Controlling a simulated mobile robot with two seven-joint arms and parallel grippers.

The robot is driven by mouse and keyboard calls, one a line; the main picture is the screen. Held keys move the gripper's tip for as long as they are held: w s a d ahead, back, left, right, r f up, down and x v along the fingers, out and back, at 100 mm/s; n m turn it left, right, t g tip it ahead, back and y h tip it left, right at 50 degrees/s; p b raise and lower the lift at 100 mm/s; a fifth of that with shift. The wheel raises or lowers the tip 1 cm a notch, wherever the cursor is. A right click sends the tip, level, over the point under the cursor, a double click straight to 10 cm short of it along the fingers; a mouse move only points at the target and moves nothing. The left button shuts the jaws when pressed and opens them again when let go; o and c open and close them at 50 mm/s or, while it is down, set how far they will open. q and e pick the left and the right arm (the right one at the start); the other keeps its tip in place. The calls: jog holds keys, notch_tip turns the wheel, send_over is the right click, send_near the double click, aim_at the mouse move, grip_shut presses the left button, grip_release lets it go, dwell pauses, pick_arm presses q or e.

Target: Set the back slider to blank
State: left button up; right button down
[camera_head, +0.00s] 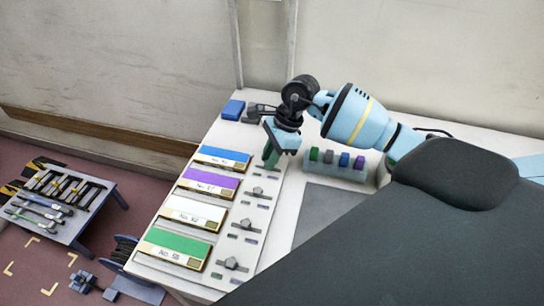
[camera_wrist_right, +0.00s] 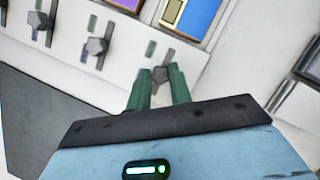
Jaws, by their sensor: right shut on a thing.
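The sloped panel carries rows of labelled cards, with a blue card (camera_head: 224,157) at the back, then purple (camera_head: 209,182), white (camera_head: 193,213) and green (camera_head: 175,247). Beside the three nearer cards are grey slider knobs (camera_head: 258,191), each with small green and purple marks close by. My right gripper (camera_head: 270,158) is at the back row, right of the blue card, and hides that slider in the head view. In the right wrist view its green fingers (camera_wrist_right: 159,88) are shut around the grey knob of the back slider (camera_wrist_right: 160,74). My left gripper is not in view.
A grey block with coloured pegs (camera_head: 336,170) stands just right of my right gripper. A blue box (camera_head: 233,109) lies at the back left corner. A low tool table (camera_head: 72,232) stands on the floor at left. The wall is close behind.

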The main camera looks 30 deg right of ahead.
aim_at(280, 165)
jog(key=c, duration=1.3)
grip_release()
jog(key=shift+o, duration=0.2)
jog(key=v, duration=0.7)
jog(key=shift+r, duration=0.35)
jog(key=shift+d, duration=0.15)
